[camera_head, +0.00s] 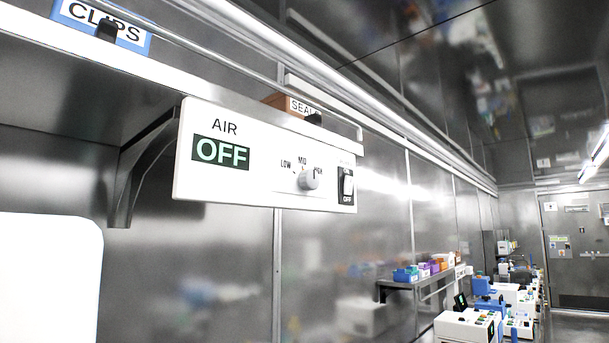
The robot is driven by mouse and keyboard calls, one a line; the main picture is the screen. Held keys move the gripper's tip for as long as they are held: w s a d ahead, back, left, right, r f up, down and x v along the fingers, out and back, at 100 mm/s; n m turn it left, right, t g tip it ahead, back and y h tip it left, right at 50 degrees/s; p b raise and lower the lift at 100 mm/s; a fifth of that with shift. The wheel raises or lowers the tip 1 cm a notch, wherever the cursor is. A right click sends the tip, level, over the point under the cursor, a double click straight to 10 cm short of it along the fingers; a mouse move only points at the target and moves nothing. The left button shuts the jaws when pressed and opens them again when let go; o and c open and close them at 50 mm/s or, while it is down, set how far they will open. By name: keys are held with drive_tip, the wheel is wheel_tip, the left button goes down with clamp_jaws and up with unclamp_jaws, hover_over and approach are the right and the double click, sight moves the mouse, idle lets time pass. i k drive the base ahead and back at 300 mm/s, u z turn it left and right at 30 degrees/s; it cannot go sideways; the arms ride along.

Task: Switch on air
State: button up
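A white air control panel (262,185) hangs under the front of a metal shelf at the upper middle. It is labelled AIR, and its small display (221,152) reads OFF in pale green. A round grey knob (309,178) with LOW and MID marks around it sits right of the display; a third mark is too small to read. My gripper is not in view.
The shelf (95,60) above the panel carries a blue CLIPS box (103,24) and a brown labelled box (290,104). A dark bracket (140,165) stands left of the panel. A white rounded surface (48,275) fills the lower left. Benches with equipment (490,310) recede at right.

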sight(348, 185)
drive_tip(key=z, duration=0.6)
drive_tip(key=k, duration=0.65)
drive_tip(key=z, duration=0.75)
drive_tip(key=i, duration=0.55)
drive_tip(key=u, duration=0.7)
drive_tip(key=i, duration=0.6)
drive_tip(key=u, duration=0.65)
